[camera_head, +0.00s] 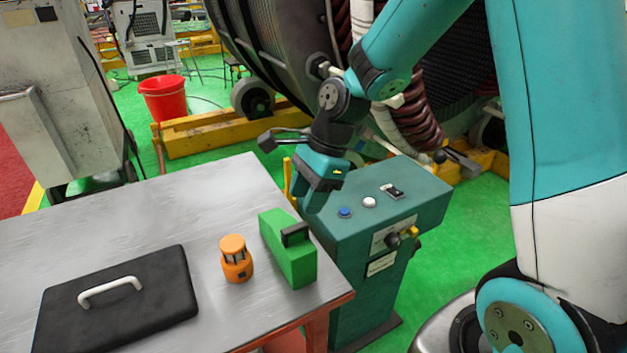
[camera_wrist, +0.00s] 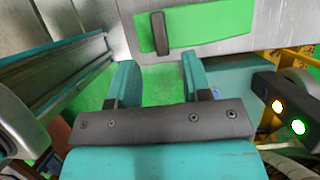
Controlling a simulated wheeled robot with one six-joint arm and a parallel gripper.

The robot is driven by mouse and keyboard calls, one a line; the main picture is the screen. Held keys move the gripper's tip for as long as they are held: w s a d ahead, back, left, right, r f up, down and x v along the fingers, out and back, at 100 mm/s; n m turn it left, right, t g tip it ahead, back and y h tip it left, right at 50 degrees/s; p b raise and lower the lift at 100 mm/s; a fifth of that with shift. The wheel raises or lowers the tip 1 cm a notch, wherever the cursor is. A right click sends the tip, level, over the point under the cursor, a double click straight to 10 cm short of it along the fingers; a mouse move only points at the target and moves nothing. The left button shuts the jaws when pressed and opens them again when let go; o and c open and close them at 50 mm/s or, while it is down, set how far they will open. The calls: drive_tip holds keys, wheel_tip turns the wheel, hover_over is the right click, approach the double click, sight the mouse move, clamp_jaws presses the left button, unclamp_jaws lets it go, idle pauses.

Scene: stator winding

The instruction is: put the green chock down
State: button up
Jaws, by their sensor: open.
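The green chock (camera_head: 288,250) is a green block with a black handle, and it sits on the metal table (camera_head: 150,215) near its right edge. The chock also shows in the wrist view (camera_wrist: 200,25), beyond the fingertips, with its dark handle (camera_wrist: 159,33) toward me. My gripper (camera_head: 318,198) is above and a little to the right of the chock in the head view, apart from it. In the wrist view my gripper (camera_wrist: 158,75) has its two teal fingers spread, with nothing between them.
An orange lantern-like item (camera_head: 236,262) stands left of the chock. A black case (camera_head: 125,305) with a white handle lies further left. A teal control box (camera_head: 400,207) with buttons stands right of the table. The table's back left is clear.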

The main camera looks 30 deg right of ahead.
drive_tip(key=s+a+r+n, duration=0.3)
drive_tip(key=s+r+n, duration=0.2)
drive_tip(key=s+n, duration=0.4)
drive_tip(key=s+a+r+n, duration=0.4)
drive_tip(key=s+n, duration=0.5)
drive_tip(key=n, duration=0.7)
drive_tip(key=shift+s+a+r, duration=0.25)
drive_tip(key=shift+s+r, duration=0.15)
drive_tip(key=shift+r, duration=0.45)
